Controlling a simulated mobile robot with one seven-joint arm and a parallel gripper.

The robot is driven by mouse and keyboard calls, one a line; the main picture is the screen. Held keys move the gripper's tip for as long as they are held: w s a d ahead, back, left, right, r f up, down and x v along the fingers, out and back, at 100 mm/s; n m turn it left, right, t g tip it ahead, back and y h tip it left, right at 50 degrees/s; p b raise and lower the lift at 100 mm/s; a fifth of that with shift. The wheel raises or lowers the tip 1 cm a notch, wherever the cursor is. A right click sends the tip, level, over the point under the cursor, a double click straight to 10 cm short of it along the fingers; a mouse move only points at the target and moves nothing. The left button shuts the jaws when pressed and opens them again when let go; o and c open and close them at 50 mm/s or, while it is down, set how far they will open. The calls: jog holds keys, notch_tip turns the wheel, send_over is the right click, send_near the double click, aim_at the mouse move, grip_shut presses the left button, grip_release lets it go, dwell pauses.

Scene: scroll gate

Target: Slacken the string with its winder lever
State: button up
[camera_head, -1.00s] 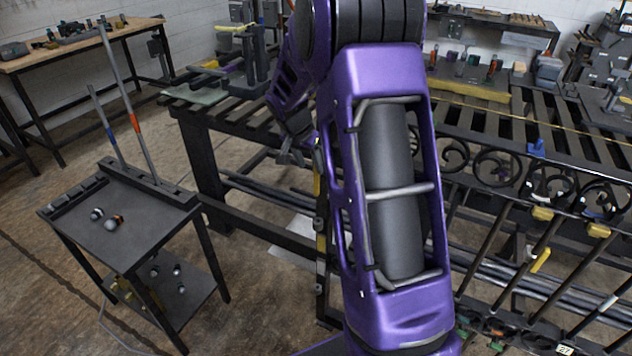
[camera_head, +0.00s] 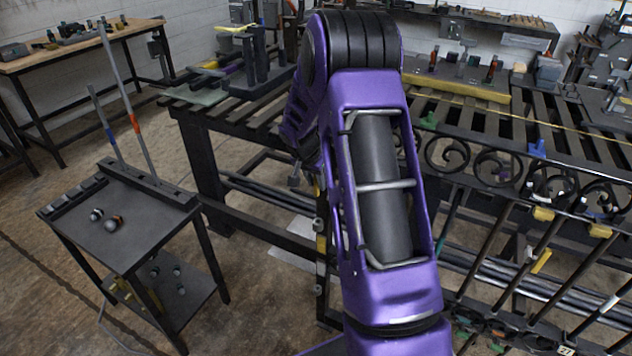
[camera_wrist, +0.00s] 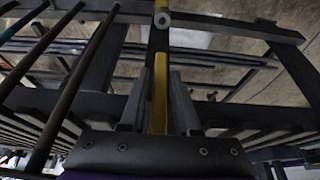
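A thin yellow line (camera_head: 540,121), which looks like the string, runs across the slatted bench at the right in the head view. I cannot clearly pick out its winder lever. My gripper (camera_wrist: 160,75) is open in the wrist view, with its two grey fingers apart. A yellow strip (camera_wrist: 160,95) shows between them, and I cannot tell whether they touch it. A round grey knob (camera_wrist: 163,19) sits beyond the fingertips on the same line. In the head view my purple arm hides most of the gripper.
The slatted bench (camera_head: 195,150) with black scrollwork (camera_head: 480,165) fills the middle and right. Several dark rods lean at its front right. A small black cart (camera_head: 150,235) with two balls and two upright rods stands at the left. Floor is clear between cart and bench.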

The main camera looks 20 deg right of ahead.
grip_shut()
dwell(1.1)
